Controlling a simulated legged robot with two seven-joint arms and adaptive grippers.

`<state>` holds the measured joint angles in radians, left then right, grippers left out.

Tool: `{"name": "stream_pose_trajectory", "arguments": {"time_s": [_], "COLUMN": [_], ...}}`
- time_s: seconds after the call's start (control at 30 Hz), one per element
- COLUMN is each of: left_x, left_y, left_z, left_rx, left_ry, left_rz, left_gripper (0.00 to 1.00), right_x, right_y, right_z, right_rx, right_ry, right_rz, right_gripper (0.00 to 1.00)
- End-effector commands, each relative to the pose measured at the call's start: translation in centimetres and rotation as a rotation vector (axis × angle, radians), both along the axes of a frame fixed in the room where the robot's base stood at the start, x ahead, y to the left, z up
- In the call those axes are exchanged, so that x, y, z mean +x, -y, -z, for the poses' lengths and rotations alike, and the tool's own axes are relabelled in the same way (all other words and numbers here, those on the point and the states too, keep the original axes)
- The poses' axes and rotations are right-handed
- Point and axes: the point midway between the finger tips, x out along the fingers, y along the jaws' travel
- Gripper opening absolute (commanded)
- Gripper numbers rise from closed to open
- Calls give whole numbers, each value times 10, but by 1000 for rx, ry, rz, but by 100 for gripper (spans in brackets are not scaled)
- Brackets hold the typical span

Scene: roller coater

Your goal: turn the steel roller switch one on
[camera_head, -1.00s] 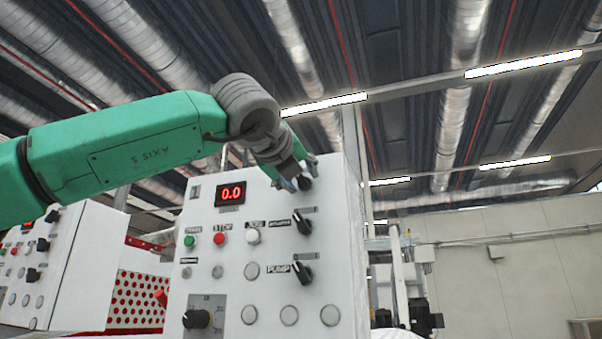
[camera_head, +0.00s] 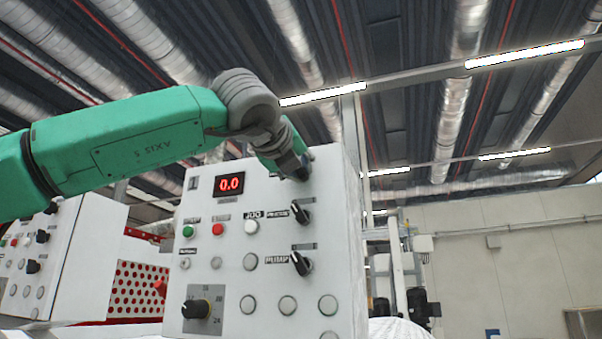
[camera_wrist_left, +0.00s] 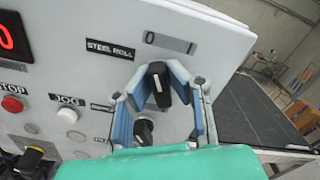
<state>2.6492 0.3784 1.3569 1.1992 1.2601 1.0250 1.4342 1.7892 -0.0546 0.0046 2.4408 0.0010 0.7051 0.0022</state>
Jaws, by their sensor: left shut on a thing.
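The steel roll switch (camera_wrist_left: 158,88) is a black knob beside the "STEEL ROLL" label on the white control panel (camera_head: 215,265). My left gripper's blue-padded fingers (camera_wrist_left: 164,95) are shut on the knob, one on each side. My right gripper is in neither view.
Below are another black knob (camera_head: 301,212) and the pump knob (camera_head: 300,263). The red display (camera_head: 229,184) reads 0.0. Green (camera_head: 188,231), red (camera_head: 218,229) and white (camera_head: 251,227) buttons lie to the left. A second panel (camera_head: 80,260) stands at far left.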

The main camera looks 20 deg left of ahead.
Motion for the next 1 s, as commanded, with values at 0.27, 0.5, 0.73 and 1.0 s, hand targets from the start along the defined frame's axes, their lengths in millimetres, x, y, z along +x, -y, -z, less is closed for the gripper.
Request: {"name": "stream_pose_trajectory", "arguments": {"time_s": [0.27, 0.5, 0.73, 1.0], "left_x": [0, 0, 0, 0], "left_y": [3, 4, 6, 7], "left_z": [3, 3, 3, 4], "left_rx": [171, 395, 611, 828], "left_ry": [-2, 6, 11, 20], "left_rz": [2, 4, 4, 7], "left_gripper": [0, 0, 0, 0], "right_x": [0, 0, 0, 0], "right_y": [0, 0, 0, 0], "right_z": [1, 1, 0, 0], "right_rx": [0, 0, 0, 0], "right_ry": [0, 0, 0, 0], "right_rz": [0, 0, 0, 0], "right_gripper": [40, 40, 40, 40]}}
